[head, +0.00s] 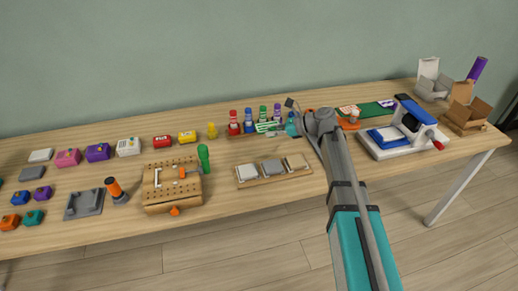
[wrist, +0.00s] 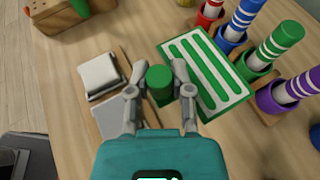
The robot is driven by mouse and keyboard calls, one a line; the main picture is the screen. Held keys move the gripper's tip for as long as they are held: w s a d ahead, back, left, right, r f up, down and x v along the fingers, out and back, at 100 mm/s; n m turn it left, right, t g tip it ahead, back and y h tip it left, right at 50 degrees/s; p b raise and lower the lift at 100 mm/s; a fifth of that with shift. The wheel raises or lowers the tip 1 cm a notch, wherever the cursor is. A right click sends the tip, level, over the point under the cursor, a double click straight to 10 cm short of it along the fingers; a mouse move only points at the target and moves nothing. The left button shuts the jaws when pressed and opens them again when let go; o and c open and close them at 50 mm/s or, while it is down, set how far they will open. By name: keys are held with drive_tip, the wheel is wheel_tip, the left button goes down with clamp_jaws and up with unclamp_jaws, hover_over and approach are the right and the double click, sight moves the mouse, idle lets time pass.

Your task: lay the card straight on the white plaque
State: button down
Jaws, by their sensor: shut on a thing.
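The card (wrist: 208,72) is green with white stripes and shows to the right of my fingers in the wrist view. It also shows in the head view (head: 267,127), in front of the bottles. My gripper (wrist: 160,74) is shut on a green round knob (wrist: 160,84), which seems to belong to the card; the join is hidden. I cannot tell the card's height above the table. The white plaque (wrist: 98,73) lies left of my gripper in the wrist view, and at the left end of a wooden tray in the head view (head: 248,172).
A grey plaque (head: 272,167) and a pale plaque (head: 296,161) share the tray (head: 275,181). A wooden peg block (head: 172,193) and a green post (head: 203,156) stand left. A press (head: 398,137) stands right.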

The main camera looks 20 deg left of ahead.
drive_tip(key=b, duration=0.5)
hover_over(258, 149)
drive_tip(key=f, duration=0.3)
drive_tip(key=d+f, duration=0.1)
drive_tip(key=f, duration=0.1)
drive_tip(key=shift+s+f, duration=0.2)
drive_tip(key=shift+f, duration=0.1)
drive_tip(key=shift+a, duration=0.1)
drive_tip(key=shift+w+a+f+b, duration=0.1)
drive_tip(key=shift+a+f+b, duration=0.15)
drive_tip(key=shift+f+b, duration=0.2)
drive_tip(key=shift+a+f+b, duration=0.15)
drive_tip(key=shift+f+b, duration=0.15)
drive_tip(key=shift+f, duration=0.05)
drive_tip(key=shift+f+b, duration=1.2)
drive_tip(key=c, duration=0.5)
unclamp_jaws()
drive_tip(key=shift+f, duration=0.1)
